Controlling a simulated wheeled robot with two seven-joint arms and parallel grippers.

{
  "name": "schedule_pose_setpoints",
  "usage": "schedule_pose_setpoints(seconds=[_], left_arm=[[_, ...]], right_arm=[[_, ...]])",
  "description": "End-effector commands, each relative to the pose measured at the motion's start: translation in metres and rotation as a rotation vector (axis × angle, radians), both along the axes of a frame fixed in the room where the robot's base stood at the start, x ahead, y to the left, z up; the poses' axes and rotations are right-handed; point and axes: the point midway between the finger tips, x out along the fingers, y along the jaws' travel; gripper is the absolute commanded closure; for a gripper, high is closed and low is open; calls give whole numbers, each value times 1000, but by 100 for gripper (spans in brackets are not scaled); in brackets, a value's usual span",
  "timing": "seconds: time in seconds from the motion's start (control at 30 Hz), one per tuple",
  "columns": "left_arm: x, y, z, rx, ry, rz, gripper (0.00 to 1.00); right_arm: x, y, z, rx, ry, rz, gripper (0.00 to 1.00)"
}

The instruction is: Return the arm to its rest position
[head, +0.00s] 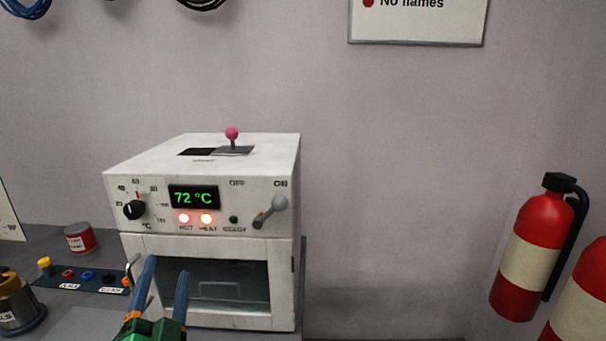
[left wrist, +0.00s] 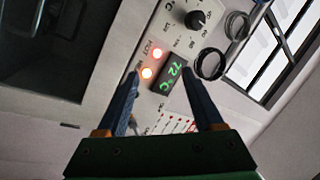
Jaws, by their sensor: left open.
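My left gripper (head: 167,292) shows at the bottom of the head view, in front of the white oven's lower door. Its two blue fingers stand apart with nothing between them. In the left wrist view the gripper (left wrist: 165,105) is open too, with the oven's panel behind the fingers. My right gripper is not in view. The white oven (head: 200,165) stands on the bench, its glass door (head: 225,285) closed. Its display (head: 193,197) reads 72 °C, and it also shows in the left wrist view (left wrist: 174,72). Two red-orange lamps are lit below it.
A red can (head: 80,238), a dark strip (head: 85,277) with coloured parts and a metal pot (head: 15,305) stand left of the oven. Red fire extinguishers (head: 532,250) are at the right. The wall right of the oven is bare below a sign (head: 415,22).

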Motion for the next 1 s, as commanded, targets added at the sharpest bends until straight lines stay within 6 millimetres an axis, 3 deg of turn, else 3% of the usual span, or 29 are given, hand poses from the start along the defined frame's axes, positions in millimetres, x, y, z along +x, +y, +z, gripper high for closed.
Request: schedule_pose_setpoints(seconds=[0.03,0.1,0.2,0.3,0.43,0.6,0.83,1.0], left_arm=[[-10,9,-49,-145,158,32,31],[-31,13,-113,-319,377,78,31],[-70,6,-182,-496,637,125,31],[-112,-8,-230,-623,856,158,31],[-168,-29,-270,-745,1101,185,31],[-240,-60,-298,-869,1396,204,31],[-232,-60,-384,-853,1436,225,31],[-254,-58,-456,-840,1482,245,31]], right_arm=[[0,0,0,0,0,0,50],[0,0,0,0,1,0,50],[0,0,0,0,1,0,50],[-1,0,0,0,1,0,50],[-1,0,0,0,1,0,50],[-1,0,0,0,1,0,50],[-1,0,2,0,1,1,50],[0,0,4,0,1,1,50]])
